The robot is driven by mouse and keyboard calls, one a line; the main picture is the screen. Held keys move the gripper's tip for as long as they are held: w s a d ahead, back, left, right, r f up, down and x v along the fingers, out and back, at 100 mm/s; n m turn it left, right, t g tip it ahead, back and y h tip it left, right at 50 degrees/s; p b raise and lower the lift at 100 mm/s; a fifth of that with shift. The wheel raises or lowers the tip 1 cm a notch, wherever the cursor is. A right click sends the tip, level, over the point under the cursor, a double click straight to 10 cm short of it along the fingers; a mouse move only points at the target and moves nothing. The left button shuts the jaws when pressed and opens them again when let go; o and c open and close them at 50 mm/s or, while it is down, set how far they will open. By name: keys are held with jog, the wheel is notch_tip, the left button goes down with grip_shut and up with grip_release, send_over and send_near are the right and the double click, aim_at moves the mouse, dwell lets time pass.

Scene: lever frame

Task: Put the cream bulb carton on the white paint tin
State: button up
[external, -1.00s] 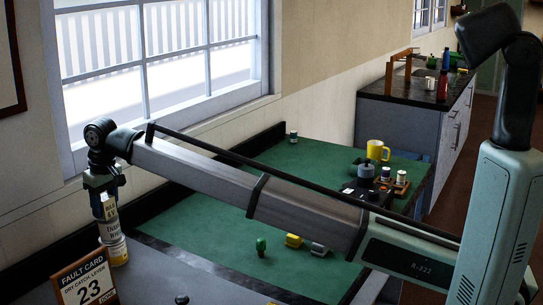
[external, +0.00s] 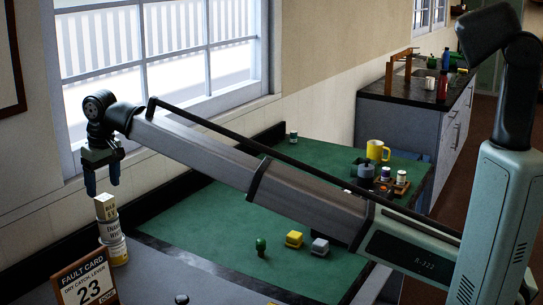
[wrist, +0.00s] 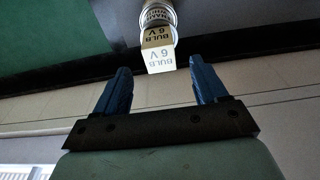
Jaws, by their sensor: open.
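The cream bulb carton (external: 105,207) stands upright on top of the white paint tin (external: 109,231), at the left of the grey surface. The carton also shows in the wrist view (wrist: 158,50), with the tin (wrist: 157,14) partly hidden behind it. My gripper (external: 102,188) is above the carton, with its blue fingers apart and nothing between them. In the wrist view my open gripper (wrist: 160,72) has one finger to each side of the carton's near end.
Another tin with a yellow band (external: 117,251) is beneath the white tin. A fault card sign (external: 85,284) stands close in front. The green mat holds a yellow block (external: 294,239), a grey block (external: 320,246) and a small green object (external: 261,246). The window wall is behind.

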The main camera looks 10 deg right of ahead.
aim_at(108, 199)
jog(key=r, duration=0.5)
jog(key=shift+s+d+r, duration=0.2)
jog(key=shift+s+d, duration=0.1)
